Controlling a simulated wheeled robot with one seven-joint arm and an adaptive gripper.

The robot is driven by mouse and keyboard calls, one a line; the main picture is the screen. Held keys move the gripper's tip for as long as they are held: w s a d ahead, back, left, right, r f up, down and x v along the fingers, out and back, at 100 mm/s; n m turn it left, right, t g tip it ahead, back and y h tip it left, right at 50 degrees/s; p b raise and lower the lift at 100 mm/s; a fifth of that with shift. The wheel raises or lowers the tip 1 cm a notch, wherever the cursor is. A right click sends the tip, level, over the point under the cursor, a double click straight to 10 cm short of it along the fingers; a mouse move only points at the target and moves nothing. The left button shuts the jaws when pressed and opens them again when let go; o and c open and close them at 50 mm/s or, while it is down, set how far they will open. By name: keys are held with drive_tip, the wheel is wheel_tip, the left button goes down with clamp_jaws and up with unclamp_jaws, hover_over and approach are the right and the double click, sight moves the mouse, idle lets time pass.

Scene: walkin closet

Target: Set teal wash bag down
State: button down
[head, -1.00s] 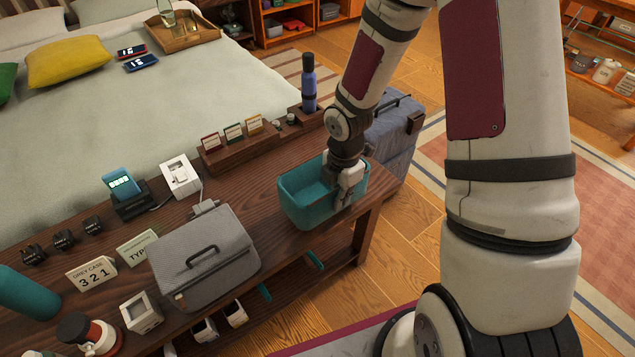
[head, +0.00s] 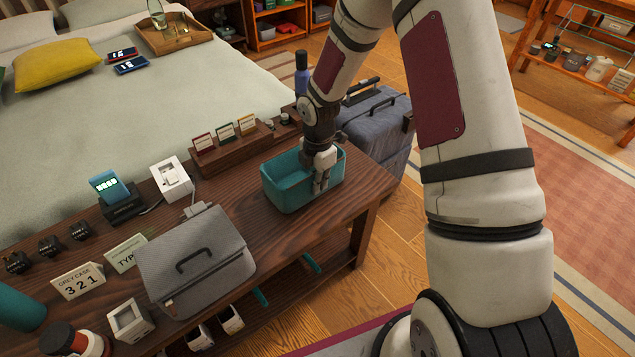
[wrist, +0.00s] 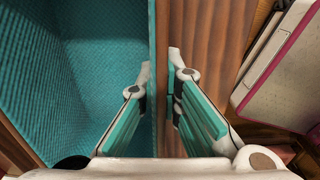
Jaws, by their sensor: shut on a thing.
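The teal wash bag (head: 285,190) is an open-topped, box-shaped bin at the right end of the dark wooden bench (head: 345,205). It looks upright and empty, and appears to be on or just above the bench top; I cannot tell whether it touches. My gripper (head: 322,183) points down at its right front side. In the wrist view the bag's textured inside (wrist: 80,70) fills the left, and its thin wall runs between the fingers of my gripper (wrist: 162,100), which are shut on that wall. The gripper hides part of the near wall.
A grey case (head: 195,260) lies on the bench left of the bag. A wooden card holder (head: 225,150) and a dark blue bottle (head: 302,72) stand behind. A blue suitcase (head: 375,125) stands beyond the bench's right end. Bench top right of the bag is bare.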

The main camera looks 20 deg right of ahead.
drive_tip(key=c, duration=2.2)
unclamp_jaws()
drive_tip(key=shift+f, duration=0.1)
drive_tip(key=o, duration=0.4)
wheel_tip(320, 180, up, 12)
drive_tip(key=p, duration=0.3)
drive_tip(key=shift+s+r, duration=0.1)
drive_tip(key=shift+r, duration=0.15)
